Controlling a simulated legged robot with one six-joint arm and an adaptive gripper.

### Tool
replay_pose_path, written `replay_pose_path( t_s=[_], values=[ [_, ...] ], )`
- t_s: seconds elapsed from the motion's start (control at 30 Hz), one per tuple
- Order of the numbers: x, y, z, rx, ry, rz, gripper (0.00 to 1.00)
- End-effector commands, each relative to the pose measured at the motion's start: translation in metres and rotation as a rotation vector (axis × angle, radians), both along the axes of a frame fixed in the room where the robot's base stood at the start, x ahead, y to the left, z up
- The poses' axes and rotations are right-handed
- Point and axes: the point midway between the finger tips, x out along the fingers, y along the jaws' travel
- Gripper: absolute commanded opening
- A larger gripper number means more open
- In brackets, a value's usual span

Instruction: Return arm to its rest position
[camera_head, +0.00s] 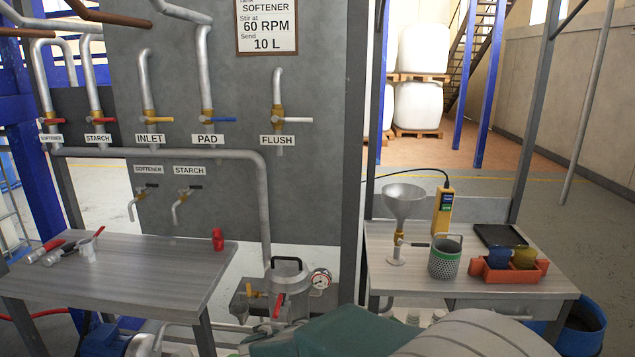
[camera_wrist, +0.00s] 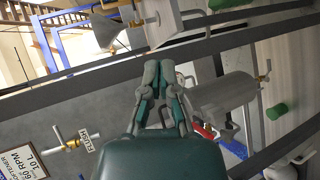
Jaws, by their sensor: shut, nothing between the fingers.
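My gripper (camera_wrist: 160,85) shows in the middle of the wrist view, with its dark green-grey fingers together and nothing between them. It points toward the pipework and the frame post, and I see no contact with anything. In the head view a green part of my arm (camera_head: 330,335) and a pale rounded part of it lie low at the bottom edge. The fingertips cannot be made out in the head view.
A panel (camera_head: 310,190) with labelled valves stands ahead. The left table (camera_head: 130,270) holds tools, a cup and a red item. The right table (camera_head: 420,278) holds a funnel (camera_head: 403,203), a perforated basket (camera_head: 444,258) and a red bin (camera_head: 508,272). A gauge vessel (camera_head: 287,280) stands between them.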

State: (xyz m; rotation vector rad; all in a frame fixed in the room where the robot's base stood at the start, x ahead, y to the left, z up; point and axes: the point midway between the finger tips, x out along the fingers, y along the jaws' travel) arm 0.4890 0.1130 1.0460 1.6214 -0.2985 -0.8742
Motion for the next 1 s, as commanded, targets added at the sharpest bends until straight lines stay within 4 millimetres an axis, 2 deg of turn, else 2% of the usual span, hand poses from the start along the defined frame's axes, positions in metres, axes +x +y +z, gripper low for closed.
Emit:
replay_pose_path(
  t_s=[0.03, 0.2, 0.4, 0.53, 0.7, 0.83, 1.0],
  values=[
    [-0.011, -0.023, 0.01, 0.047, 0.02, -0.062, 0.0],
    [-0.057, -0.078, 0.024, 0.222, 0.11, -0.234, 0.0],
    [-0.116, -0.117, 0.034, 0.47, 0.179, -0.378, 0.0],
    [-0.153, -0.128, 0.038, 0.647, 0.197, -0.435, 0.0],
    [-0.193, -0.129, 0.044, 0.886, 0.18, -0.465, 0.0],
    [-0.218, -0.123, 0.05, 1.059, 0.14, -0.458, 0.0],
    [-0.234, -0.115, 0.057, 1.205, 0.088, -0.43, 0.0]
  ],
)
